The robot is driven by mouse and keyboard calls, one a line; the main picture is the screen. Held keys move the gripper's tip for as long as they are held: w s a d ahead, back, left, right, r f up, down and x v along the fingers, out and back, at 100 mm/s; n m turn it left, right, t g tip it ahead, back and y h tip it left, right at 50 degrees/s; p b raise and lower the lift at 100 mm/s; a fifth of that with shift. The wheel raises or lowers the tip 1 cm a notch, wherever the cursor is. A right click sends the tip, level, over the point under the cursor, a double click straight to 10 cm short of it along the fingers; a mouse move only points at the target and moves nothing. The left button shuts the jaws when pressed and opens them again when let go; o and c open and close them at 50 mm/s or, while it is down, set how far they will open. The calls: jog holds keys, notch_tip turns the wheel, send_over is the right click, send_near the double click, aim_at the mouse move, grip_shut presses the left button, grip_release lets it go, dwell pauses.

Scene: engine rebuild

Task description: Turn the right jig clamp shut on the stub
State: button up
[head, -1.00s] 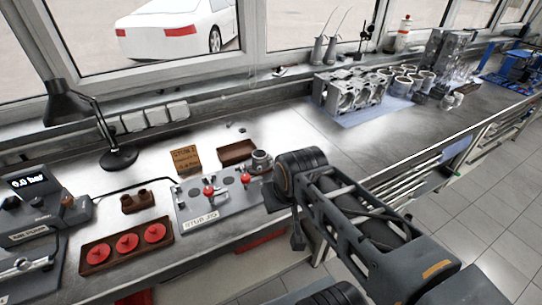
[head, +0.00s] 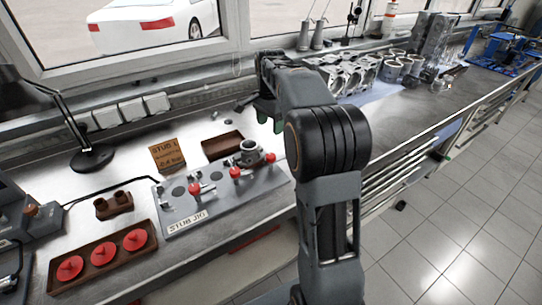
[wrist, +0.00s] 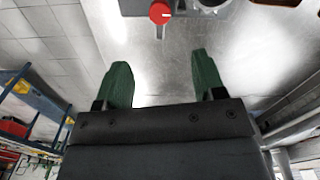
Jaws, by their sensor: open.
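The grey stub jig (head: 222,209) lies on the bench and carries red-knobbed clamps. A metal stub (head: 248,154) stands in its right part, with a red knob (head: 235,173) at its left front. The right clamp's red knob (head: 270,157) is just right of the stub. One red knob (wrist: 159,13) also shows at the top edge of the wrist view. My gripper (head: 268,118) is above the bench beyond the jig's right end, partly hidden by my arm. In the wrist view its green fingers (wrist: 163,78) are apart with nothing between them.
A brown tray (head: 104,262) with red caps is left of the jig. An empty brown tray (head: 222,144) and a cardboard sign (head: 167,153) stand behind it. A lamp (head: 88,155) is at the left, an engine block (head: 342,74) at the right.

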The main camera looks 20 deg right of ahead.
aim_at(271, 155)
notch_tip(271, 155, down, 13)
jog(key=shift+r, duration=0.1)
dwell(0.4)
jog(key=shift+c, duration=0.3)
jog(key=c, duration=0.9)
jog(key=shift+o, duration=0.2)
